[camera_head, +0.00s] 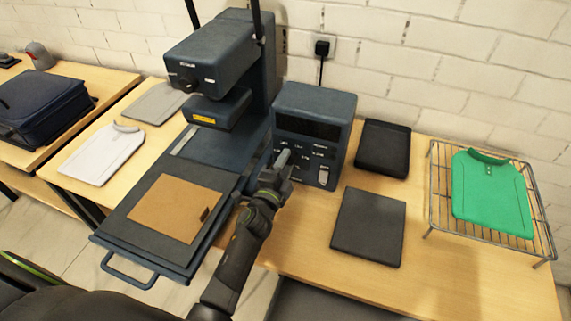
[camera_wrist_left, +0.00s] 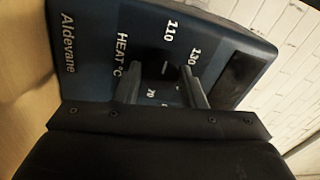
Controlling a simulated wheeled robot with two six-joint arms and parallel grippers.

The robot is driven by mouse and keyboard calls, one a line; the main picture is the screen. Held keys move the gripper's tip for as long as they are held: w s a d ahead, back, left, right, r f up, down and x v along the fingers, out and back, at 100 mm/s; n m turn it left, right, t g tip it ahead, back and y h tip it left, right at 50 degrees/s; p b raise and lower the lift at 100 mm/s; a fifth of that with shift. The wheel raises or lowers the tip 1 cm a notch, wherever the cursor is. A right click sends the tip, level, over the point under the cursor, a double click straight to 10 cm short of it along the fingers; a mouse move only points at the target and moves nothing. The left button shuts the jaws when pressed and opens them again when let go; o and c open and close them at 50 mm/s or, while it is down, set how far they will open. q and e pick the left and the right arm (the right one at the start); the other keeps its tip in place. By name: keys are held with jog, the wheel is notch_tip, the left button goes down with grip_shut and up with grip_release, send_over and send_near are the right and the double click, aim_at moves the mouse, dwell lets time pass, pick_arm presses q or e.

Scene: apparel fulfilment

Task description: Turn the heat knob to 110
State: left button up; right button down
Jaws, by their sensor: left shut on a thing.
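The dark blue control box (camera_head: 315,103) stands on the table beside the heat press. Its panel in the left wrist view (camera_wrist_left: 92,40) carries the words "HEAT °C" and the numbers 110, 130 and 70. My left gripper (camera_head: 282,160) reaches the lower left of the panel. In the left wrist view its two fingers (camera_wrist_left: 161,75) are closed on the dark heat knob (camera_wrist_left: 156,69). A short pale mark shows between the fingers; I cannot tell which number the knob points to. The head view hides the knob behind the gripper. My right gripper is not in view.
The heat press (camera_head: 216,62) stands left of the box, with a brown sheet (camera_head: 174,208) on its pulled-out plate. Two dark flat pads (camera_head: 368,227) lie to the right. A wire rack (camera_head: 435,200) holds a green shirt (camera_head: 491,193). A power cable runs behind the box.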

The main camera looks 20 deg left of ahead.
pick_arm(q)
jog(key=shift+f, duration=0.1)
dwell(0.4)
jog(key=o, duration=1)
jog(key=s, duration=0.5)
jog(key=s+a, duration=0.1)
jog(key=s, duration=0.5)
jog(key=s+f+p, duration=0.1)
jog(key=s, duration=0.5)
jog(key=shift+s+a, duration=0.15)
jog(key=shift+s, duration=0.05)
jog(key=shift+f, duration=0.1)
